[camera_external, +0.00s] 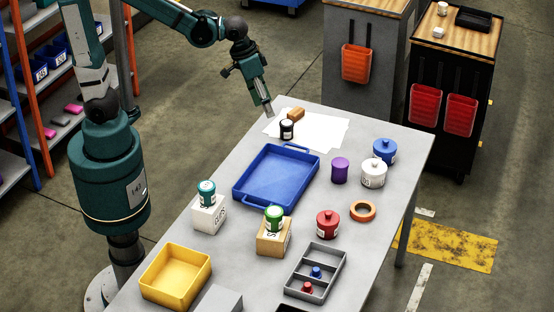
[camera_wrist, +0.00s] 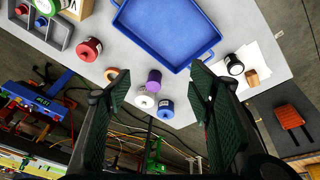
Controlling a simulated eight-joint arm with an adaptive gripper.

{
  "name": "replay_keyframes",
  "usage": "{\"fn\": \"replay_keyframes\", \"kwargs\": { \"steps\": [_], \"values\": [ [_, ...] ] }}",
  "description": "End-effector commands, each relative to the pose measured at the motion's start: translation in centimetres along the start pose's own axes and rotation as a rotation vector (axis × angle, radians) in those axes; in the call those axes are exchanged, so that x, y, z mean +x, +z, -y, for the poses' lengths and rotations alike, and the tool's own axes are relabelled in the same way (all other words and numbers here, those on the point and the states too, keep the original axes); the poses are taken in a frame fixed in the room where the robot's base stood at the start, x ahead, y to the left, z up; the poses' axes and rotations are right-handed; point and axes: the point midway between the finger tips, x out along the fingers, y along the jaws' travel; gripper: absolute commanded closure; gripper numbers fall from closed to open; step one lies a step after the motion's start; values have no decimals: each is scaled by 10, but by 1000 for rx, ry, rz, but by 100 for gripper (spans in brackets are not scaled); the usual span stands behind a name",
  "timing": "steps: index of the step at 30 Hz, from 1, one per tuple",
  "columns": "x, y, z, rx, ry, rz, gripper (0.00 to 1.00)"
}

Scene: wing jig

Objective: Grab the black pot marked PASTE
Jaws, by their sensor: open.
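A small black pot with a white label (camera_external: 287,129) stands upright on white paper (camera_external: 325,132) at the far end of the grey table; its lettering is too small to read. My gripper (camera_external: 269,113) is in the air to the left of the pot and apart from it, near the table's far left edge. In the wrist view the black pot (camera_wrist: 234,65) shows to the right, above the right finger. My gripper (camera_wrist: 165,105) is open there, with nothing between its fingers.
A brown block (camera_external: 296,114) lies right behind the pot. A blue tray (camera_external: 252,195) lies in front. A purple cylinder (camera_external: 340,170), a white pot (camera_external: 374,173) and a blue pot (camera_external: 385,151) stand to the right. Bare tabletop separates them from the paper.

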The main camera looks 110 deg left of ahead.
Motion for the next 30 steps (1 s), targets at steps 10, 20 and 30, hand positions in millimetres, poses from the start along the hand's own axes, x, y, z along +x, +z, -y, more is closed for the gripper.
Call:
{"fn": "replay_keyframes", "kwargs": {
  "steps": [10,20,30],
  "values": [
    [49,-40,51,-165,-50,60,47],
    [100,-68,108,-322,-94,116,47],
    [156,-86,173,-486,-138,173,47]
  ]
}}
